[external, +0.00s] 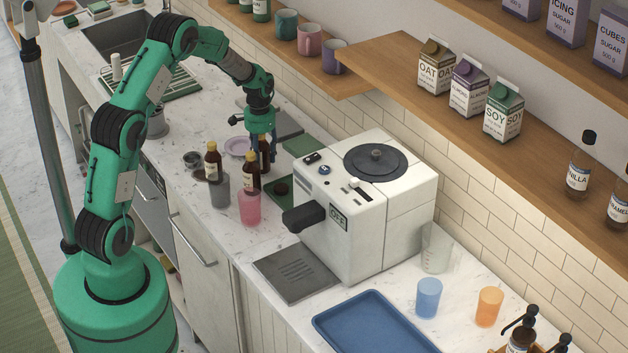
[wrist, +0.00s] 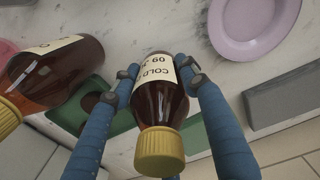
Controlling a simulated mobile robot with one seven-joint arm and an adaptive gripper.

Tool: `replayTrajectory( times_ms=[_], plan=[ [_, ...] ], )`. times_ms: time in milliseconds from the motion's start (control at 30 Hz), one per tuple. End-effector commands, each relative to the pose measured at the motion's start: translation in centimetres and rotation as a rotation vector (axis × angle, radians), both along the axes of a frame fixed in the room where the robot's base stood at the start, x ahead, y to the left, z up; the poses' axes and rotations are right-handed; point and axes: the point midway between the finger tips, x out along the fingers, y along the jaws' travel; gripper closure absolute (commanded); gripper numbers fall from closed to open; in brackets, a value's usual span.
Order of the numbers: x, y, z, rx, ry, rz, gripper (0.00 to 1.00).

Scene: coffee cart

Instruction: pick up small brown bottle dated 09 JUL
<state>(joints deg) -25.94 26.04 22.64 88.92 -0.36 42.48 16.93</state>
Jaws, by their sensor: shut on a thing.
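My gripper (wrist: 162,85) is shut on a small brown bottle (wrist: 160,103) with a yellow cap, its blue fingers on both sides of it. The bottle's cream label reads upside down in the wrist view, with "COLD" and "09" visible and the month partly hidden. In the external view my gripper (external: 262,145) points down at this bottle (external: 264,158) beside the lilac plate. Two other brown bottles show in the external view, one left (external: 212,162) and one nearer (external: 251,178).
A grey cup (external: 220,193) and a pink cup (external: 249,208) stand in front of the other bottles. The lilac plate (wrist: 225,20), a grey slab (wrist: 285,102) and a green mat (external: 280,190) are close by. The white coffee machine (external: 340,235) stands to the right.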

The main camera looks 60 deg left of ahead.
Motion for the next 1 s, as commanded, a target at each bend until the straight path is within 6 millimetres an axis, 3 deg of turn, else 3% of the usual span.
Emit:
replayTrajectory(
  times_ms=[700, 1000],
  plan=[
    [0.1, 0.0, 8.9, 0.001, -0.002, 0.000, 0.98],
    [0.1, 0.0, 9.9, 0.001, -0.002, 0.000, 0.98]
  ],
)
